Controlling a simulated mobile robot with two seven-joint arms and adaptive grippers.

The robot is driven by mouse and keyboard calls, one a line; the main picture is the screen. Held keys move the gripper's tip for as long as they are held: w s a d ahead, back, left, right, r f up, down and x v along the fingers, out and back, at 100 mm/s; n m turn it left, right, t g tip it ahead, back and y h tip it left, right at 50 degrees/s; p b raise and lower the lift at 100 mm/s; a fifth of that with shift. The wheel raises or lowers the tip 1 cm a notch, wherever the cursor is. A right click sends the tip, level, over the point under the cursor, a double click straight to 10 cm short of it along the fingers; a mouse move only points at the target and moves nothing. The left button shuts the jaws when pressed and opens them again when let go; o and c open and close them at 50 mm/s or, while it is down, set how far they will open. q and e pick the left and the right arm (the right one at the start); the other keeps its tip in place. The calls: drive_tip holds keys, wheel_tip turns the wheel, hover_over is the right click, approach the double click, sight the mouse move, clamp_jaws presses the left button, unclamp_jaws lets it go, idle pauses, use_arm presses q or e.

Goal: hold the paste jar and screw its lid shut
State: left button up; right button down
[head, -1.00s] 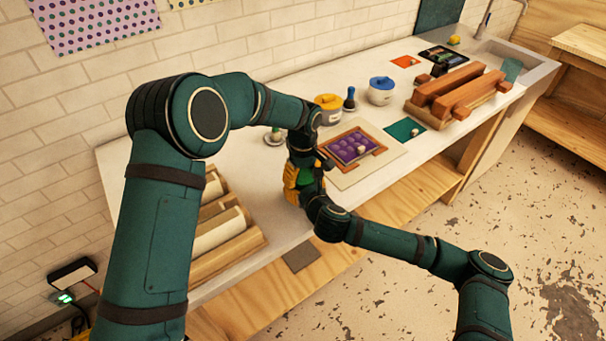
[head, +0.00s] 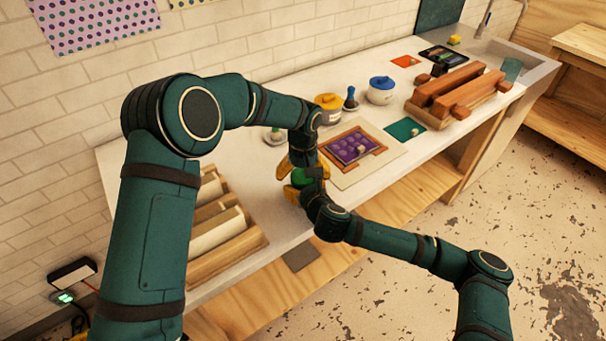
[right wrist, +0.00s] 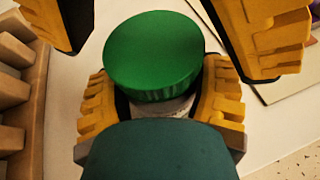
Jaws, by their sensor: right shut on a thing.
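The paste jar (right wrist: 172,107) is pale and mostly hidden. My right gripper (right wrist: 160,95) is shut on it, with yellow fingers on both sides. The green round lid (right wrist: 154,48) sits on top of the jar; I cannot tell how tight it is. In the head view the lid (head: 300,178) shows between yellow fingers at the counter's front edge. My left gripper (head: 303,167) is just above the lid, its fingers spread open. These fingers also show at the top of the right wrist view, either side of the lid and apart from it.
A wooden rack with rolls (head: 218,232) stands to the left on the counter (head: 245,165). A framed purple tray (head: 352,147) lies to the right. Behind are a yellow-lidded pot (head: 328,108), a dark bottle (head: 350,99) and a blue-lidded pot (head: 381,92).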

use_arm(q)
drive_tip(key=shift+r, duration=2.3)
drive_tip(key=shift+o, duration=0.3)
drive_tip(key=shift+r+n, duration=1.2)
drive_tip(key=shift+r, duration=0.55)
drive_tip(key=shift+f, duration=4.05)
